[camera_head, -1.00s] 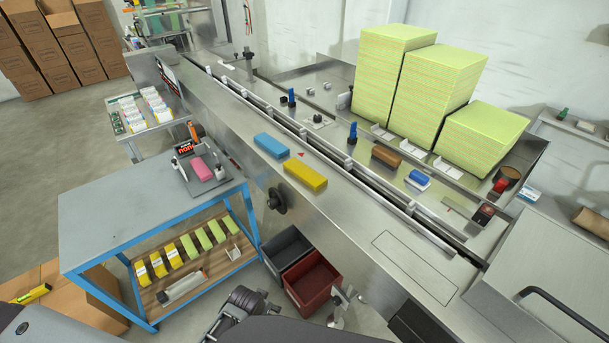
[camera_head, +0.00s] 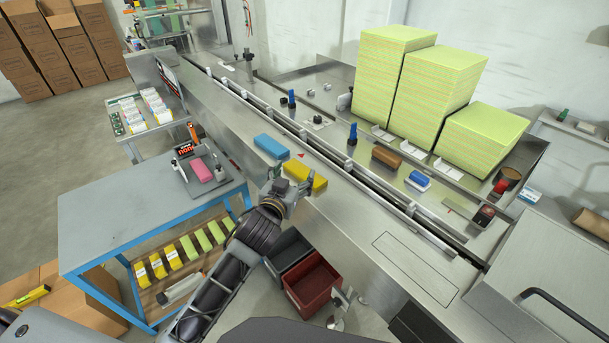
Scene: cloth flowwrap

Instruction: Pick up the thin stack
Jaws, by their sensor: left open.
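A yellow stack (camera_head: 318,183) lies flat on the steel ledge of the machine. A blue stack (camera_head: 271,145) lies on the ledge just up and left of it, and a pink stack (camera_head: 201,170) sits on a small scale on the blue-framed table. Which is the thin one I cannot tell for sure. My left gripper (camera_head: 293,182) is open at the near left side of the yellow stack and hides part of it. Whether its fingers touch the stack is unclear. My right gripper is out of view.
A grey bin (camera_head: 284,248) and a red bin (camera_head: 313,285) stand below the ledge. A guide rail (camera_head: 330,154) runs behind the stacks. Tall green-yellow stacks (camera_head: 435,92) stand beyond it. The ledge right of the yellow stack is clear.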

